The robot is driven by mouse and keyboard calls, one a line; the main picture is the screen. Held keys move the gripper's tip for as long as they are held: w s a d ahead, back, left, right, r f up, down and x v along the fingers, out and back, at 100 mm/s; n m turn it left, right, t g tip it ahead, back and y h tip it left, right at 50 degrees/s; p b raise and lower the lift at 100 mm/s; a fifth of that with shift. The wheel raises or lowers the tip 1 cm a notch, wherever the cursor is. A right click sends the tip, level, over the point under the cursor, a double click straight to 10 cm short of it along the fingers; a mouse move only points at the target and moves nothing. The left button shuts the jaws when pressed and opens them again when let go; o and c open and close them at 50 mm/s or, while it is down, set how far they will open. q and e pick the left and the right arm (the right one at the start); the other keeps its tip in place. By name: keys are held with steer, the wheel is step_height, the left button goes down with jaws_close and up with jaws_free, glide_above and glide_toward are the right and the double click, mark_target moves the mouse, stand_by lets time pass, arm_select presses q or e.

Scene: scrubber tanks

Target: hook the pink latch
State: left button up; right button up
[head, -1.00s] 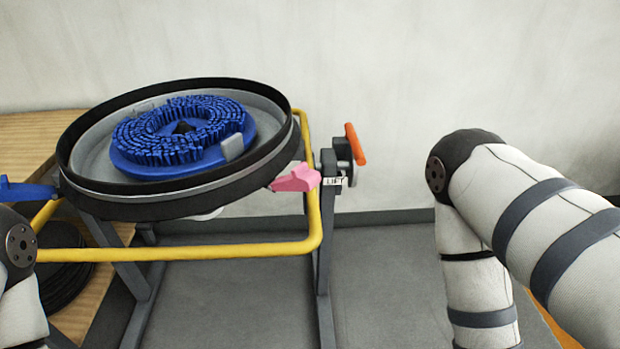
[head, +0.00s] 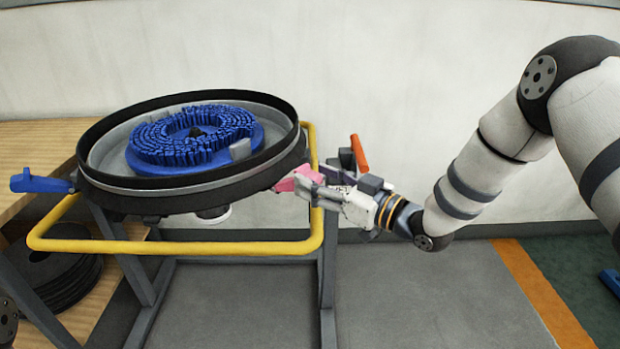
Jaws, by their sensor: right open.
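The pink latch (head: 288,183) sticks out from the right side of the round black-rimmed scrubber deck (head: 150,183). My right gripper (head: 312,180) is open at the latch's right end, with its fingers close around or beside the pink tip; I cannot tell whether they touch it. The gripper partly hides the latch's outer end. A blue latch (head: 40,183) sticks out on the deck's left side. My left gripper is not in view.
The deck holds a blue brush (head: 180,150) and sits on a stand with a yellow tube frame (head: 180,247). An orange handle (head: 359,153) stands just behind my right gripper. Black discs (head: 60,280) lie on a wooden shelf at left.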

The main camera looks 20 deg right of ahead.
steer(key=shift+x, duration=0.95)
jaws_close()
steer(key=shift+r, duration=0.1)
